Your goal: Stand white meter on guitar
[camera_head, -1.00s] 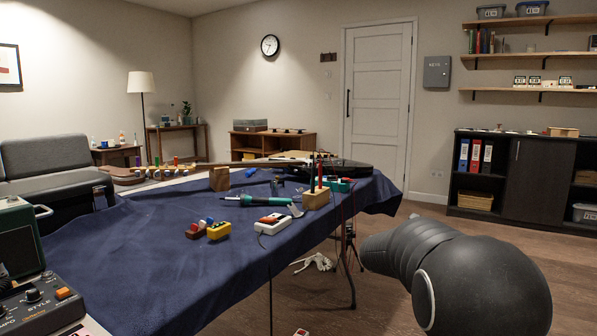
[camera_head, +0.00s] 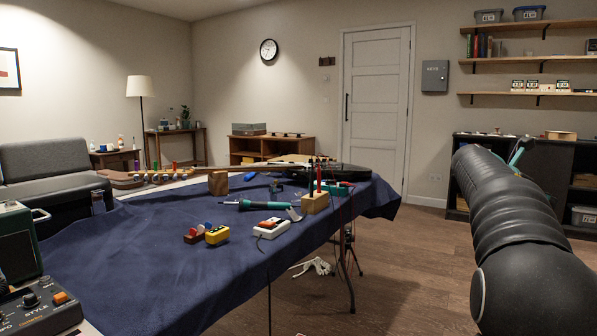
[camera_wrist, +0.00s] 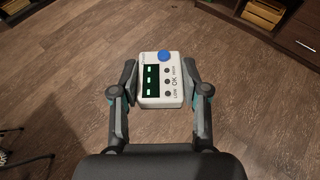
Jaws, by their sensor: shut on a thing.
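The white meter (camera_wrist: 161,80) has a dark display with green marks, a blue knob and the words LOW, OK and HIGH. My gripper (camera_wrist: 161,92) is shut on its sides and holds it over the wooden floor. In the head view my gripper (camera_head: 520,150) shows only in part past my raised arm, at the right, well away from the table; the meter is hidden there.
The table has a blue cloth (camera_head: 130,255). A dark cabinet (camera_head: 470,150) stands behind my arm.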

